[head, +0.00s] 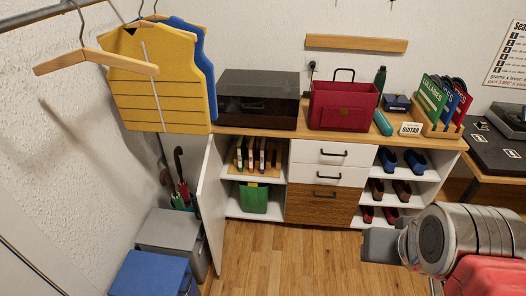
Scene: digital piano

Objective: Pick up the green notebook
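I cannot tell for sure which thing is the green notebook. A row of thin upright books (258,153) with dark, green, orange and red spines stands in a wooden holder on the upper shelf of the open left cabinet. A flat green thing (253,199) stands on the shelf below; it may be a folder or bag. My gripper (379,245) shows only as a grey block at the end of my arm at the lower right. It is far from the cabinet, and its fingers cannot be made out.
The white cabinet door (211,195) stands open at the left of the shelves. Grey (170,230) and blue (152,274) boxes sit left of it. A red case (343,106), a dark box (258,98) and green, blue and red sleeves (441,100) stand on top. The wooden floor (300,255) is clear.

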